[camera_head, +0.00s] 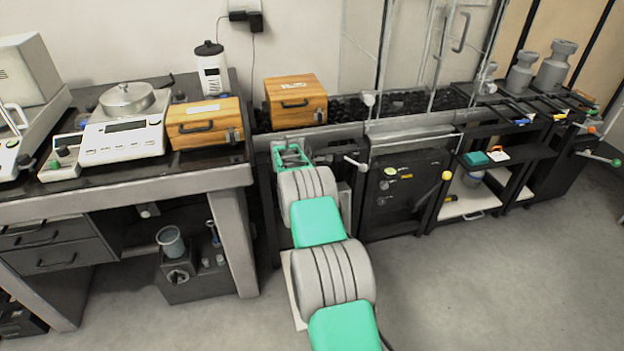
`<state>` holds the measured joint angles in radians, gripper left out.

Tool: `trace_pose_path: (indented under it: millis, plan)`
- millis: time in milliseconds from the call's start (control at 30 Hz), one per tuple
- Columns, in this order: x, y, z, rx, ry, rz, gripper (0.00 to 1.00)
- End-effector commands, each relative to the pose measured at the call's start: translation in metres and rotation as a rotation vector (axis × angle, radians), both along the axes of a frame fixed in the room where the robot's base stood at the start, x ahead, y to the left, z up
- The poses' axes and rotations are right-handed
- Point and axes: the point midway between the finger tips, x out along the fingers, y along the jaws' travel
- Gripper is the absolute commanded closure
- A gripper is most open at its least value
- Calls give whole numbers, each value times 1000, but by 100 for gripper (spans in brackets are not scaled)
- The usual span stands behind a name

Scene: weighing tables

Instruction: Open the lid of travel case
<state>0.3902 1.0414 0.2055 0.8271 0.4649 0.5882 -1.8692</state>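Two wooden cases with dark handles on their fronts are in view, and I cannot tell which is the travel case. The left wooden case (205,114) sits on the dark table beside a balance, with a small white label on top and a metal latch near its right front corner. The right wooden case (296,92) sits farther back on a dark surface. Both lids look shut. My grey and green arm reaches from the bottom centre toward the benches. Its far end, where my gripper (290,155) seems to be, is below the right case and apart from both; its fingers are not clear.
A balance (124,138) with a metal pan stands left of the left case. A white bottle-shaped device (212,72) stands behind that case. Glass panels (410,60) rise right of the right case. Large metal weights (553,68) stand far right. The floor (480,280) at right is clear.

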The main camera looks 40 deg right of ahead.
Motion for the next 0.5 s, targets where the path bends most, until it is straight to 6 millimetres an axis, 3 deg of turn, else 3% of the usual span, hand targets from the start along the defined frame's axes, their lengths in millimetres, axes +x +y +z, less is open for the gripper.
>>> trace_pose_path:
  millis: [433, 467, 500]
  plan:
    - [4, 1, 3, -7, -7, 7, 100]
    - [4, 2, 3, -7, -8, 8, 88]
    - [5, 2, 3, -7, -7, 8, 85]
